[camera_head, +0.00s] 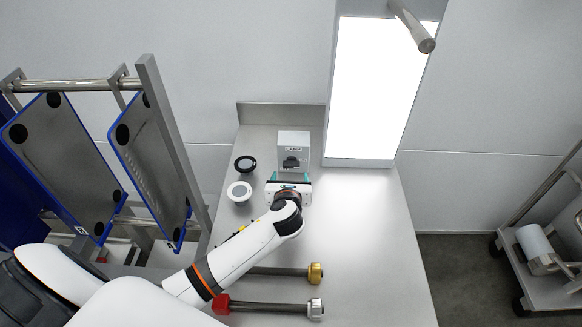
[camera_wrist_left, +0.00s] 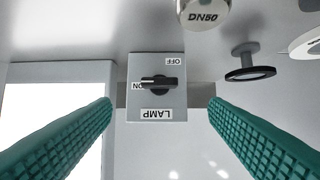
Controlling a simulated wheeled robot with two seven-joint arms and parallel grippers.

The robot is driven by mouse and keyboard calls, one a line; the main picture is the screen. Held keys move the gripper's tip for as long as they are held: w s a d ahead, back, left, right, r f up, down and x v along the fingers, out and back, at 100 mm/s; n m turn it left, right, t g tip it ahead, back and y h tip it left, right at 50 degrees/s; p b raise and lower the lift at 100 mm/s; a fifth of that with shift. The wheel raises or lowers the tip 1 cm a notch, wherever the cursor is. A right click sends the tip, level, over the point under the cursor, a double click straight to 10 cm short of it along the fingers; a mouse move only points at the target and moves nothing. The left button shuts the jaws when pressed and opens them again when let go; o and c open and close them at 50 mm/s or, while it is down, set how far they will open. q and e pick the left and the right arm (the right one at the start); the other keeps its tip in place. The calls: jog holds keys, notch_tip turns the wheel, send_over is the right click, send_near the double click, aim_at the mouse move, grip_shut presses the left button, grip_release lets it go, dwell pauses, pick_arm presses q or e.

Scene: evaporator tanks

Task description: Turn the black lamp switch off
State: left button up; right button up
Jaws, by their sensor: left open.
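The grey lamp box (camera_head: 293,140) stands on the table against the back, with the black lamp switch (camera_head: 291,162) on its front. In the left wrist view the box looks upside down; the switch (camera_wrist_left: 158,84) lies level, one end at the ON label (camera_wrist_left: 137,86), and the OFF label (camera_wrist_left: 175,62) is off to one side. My left gripper (camera_head: 290,177) is just in front of the box, open and empty. Its teal fingers (camera_wrist_left: 160,108) stand apart on both sides of the switch, not visibly touching it. My right gripper is out of view.
A bright lit panel (camera_head: 380,95) stands behind the table (camera_head: 360,230). A black-rimmed disc (camera_head: 245,164) and a white disc (camera_head: 239,192) sit left of the box. Two hoses with a gold end (camera_head: 315,273) and a red end (camera_head: 221,304) lie in front. The table's right side is clear.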

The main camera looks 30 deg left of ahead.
aim_at(291, 164)
pick_arm(q)
jog(key=x, duration=0.8)
jog(key=shift+d, duration=0.1)
jog(key=c, duration=1)
